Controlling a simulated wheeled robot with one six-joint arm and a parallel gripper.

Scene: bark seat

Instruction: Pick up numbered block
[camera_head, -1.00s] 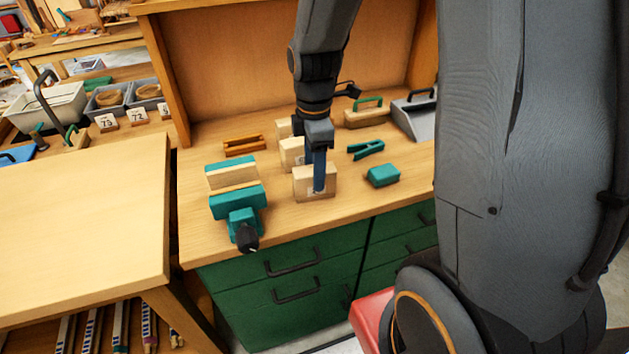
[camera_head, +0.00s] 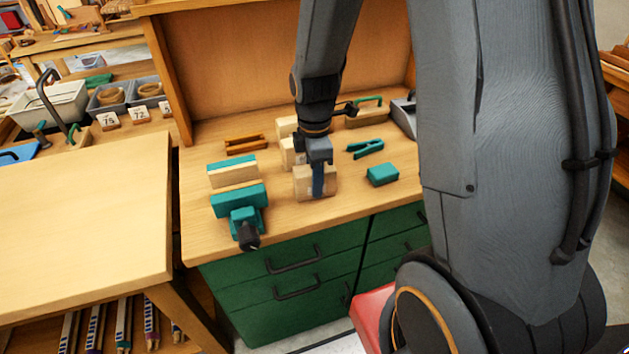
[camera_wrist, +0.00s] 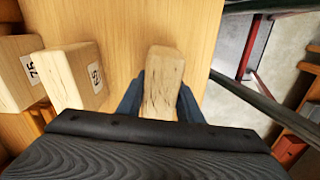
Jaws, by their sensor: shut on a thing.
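The numbered block (camera_head: 301,185) is a pale wooden block standing upright near the bench's front edge. My gripper (camera_head: 318,182) reaches down from above with its blue fingers on the block's sides. In the wrist view, the block's top (camera_wrist: 162,80) sits between the two blue fingers, which are shut on it. The block appears to rest on the bench. Its number is not readable here. Two more pale blocks stand to the left in the wrist view: one labelled 75 (camera_wrist: 20,75) and one with a partly legible label (camera_wrist: 72,76).
The bench top (camera_head: 330,225) holds a teal vise (camera_head: 238,197) left of my gripper, a teal box (camera_head: 382,174) close on the right, a teal clamp-like tool (camera_head: 366,149) and an orange-brown tray (camera_head: 246,143) behind. The back panel (camera_head: 270,65) rises behind the blocks.

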